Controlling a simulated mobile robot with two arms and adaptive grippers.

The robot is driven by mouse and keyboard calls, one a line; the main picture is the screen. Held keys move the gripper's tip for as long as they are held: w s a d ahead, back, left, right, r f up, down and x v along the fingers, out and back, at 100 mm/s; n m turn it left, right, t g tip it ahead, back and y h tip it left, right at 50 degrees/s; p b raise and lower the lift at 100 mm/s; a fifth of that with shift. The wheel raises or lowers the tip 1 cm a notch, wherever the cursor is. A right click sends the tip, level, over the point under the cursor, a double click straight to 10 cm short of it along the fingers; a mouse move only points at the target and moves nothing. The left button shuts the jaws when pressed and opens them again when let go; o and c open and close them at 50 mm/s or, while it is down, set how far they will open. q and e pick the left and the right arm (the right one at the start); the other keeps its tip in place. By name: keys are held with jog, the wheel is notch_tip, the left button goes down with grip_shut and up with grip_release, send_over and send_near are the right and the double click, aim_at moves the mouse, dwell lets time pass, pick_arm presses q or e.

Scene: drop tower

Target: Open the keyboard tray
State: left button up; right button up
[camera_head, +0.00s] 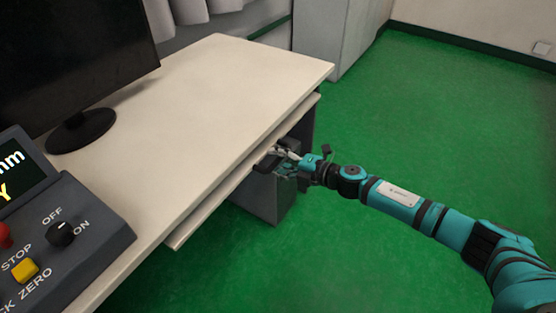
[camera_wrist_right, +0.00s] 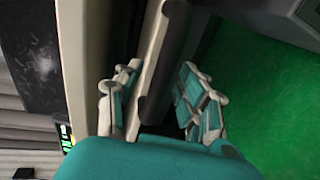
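The keyboard tray (camera_head: 218,203) is a pale board under the desktop. Its front edge shows as a narrow strip along the desk's long side. A dark handle (camera_head: 266,163) sits on that edge. My right gripper (camera_head: 283,160) is at the handle. In the right wrist view, the fingers (camera_wrist_right: 162,103) stand apart on either side of the tray's edge and the dark handle (camera_wrist_right: 166,50). A gap shows between the handle and the right-hand finger; contact on the other side is unclear. My left gripper is not in view.
The white desk (camera_head: 220,90) carries a black monitor (camera_head: 75,60) and a dark control box (camera_head: 85,235) with knobs. Green floor (camera_head: 430,120) is clear on the right.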

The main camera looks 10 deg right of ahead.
grip_shut()
dwell(0.6)
